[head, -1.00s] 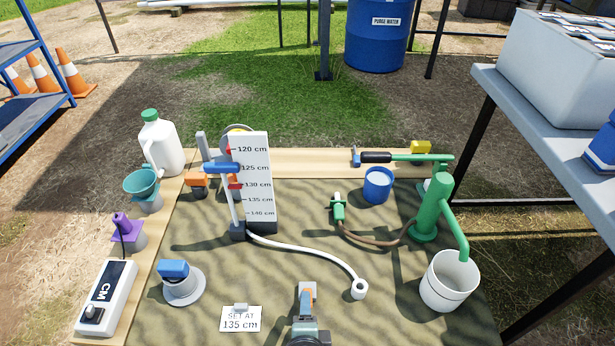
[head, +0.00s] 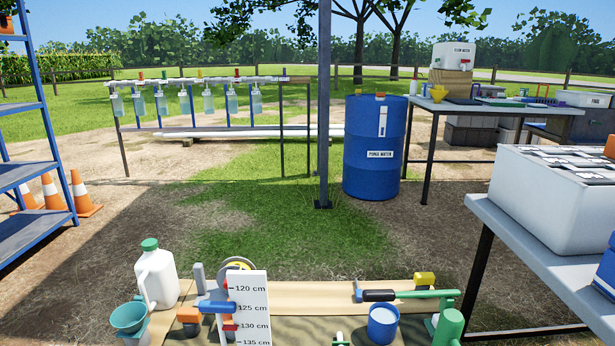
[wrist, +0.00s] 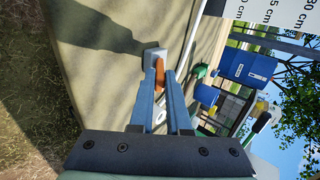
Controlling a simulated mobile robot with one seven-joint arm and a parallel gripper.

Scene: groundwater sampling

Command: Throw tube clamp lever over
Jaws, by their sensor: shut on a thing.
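In the wrist view, my gripper (wrist: 162,82) is shut on a small orange piece (wrist: 159,68), which looks like the clamp lever. A pale grey block (wrist: 155,55) adjoins the orange piece just beyond my fingertips, over the mat; whether the two are joined I cannot tell. The white ring end of a tube (wrist: 160,116) shows beside my fingers, partly covered by them.
A depth board (head: 248,304) stands on the bench, with a white jug (head: 157,275) to its left. A small blue bucket (head: 383,325) and the green pump (head: 449,326) are at right. The purge-water drum (head: 376,148) stands behind. The mat (wrist: 105,62) is bare left of my gripper.

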